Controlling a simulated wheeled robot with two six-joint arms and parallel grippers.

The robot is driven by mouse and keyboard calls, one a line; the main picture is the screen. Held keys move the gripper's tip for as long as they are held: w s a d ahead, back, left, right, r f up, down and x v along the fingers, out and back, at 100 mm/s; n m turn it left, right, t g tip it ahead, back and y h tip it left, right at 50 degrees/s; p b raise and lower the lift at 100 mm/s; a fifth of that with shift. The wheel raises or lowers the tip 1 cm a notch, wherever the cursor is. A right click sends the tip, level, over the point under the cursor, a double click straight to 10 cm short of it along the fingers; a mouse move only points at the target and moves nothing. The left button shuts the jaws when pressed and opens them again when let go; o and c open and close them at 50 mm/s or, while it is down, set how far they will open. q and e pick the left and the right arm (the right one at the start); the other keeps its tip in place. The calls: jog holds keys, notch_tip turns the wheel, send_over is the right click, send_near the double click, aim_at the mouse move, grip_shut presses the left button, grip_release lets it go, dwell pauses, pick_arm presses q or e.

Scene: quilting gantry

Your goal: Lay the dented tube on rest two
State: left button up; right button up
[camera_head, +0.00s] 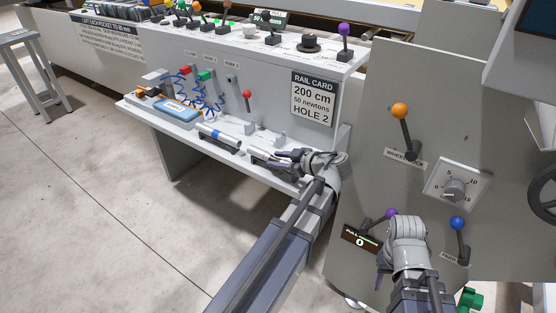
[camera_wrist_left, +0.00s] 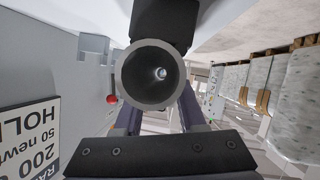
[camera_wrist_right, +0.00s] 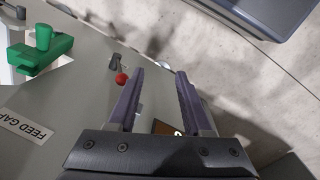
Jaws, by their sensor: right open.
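My left gripper (camera_head: 278,161) is at the front edge of the grey console's shelf, shut on a pale grey tube (camera_head: 260,153). In the left wrist view the tube (camera_wrist_left: 124,82) shows end-on as a round, hollow mouth between the fingers. No dent shows on the visible part. Small grey blocks (camera_head: 250,127) stand behind the tubes; I cannot tell which is rest two. My right gripper (camera_wrist_right: 160,95) is open and empty, beside the right panel.
The shelf (camera_head: 133,108) also holds a blue tray (camera_head: 178,110) and coiled blue cords. A red-knobbed lever (camera_head: 247,95) and the rail card (camera_head: 313,99) are above it. The right panel carries orange (camera_head: 399,111), purple and blue-knobbed levers (camera_head: 457,223).

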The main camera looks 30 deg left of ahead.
pick_arm(q)
jog(key=o, duration=0.4)
jog(key=shift+f, duration=0.1)
jog(key=shift+d+r+p, duration=0.3)
jog(key=shift+d, duration=0.1)
jog(key=p+v, duration=0.2)
jog(key=v, duration=0.4)
jog(key=shift+s+d+r+p, duration=0.15)
jog(key=shift+d+p, duration=0.2)
jog(key=shift+d, duration=0.05)
jog(key=shift+s, duration=0.1)
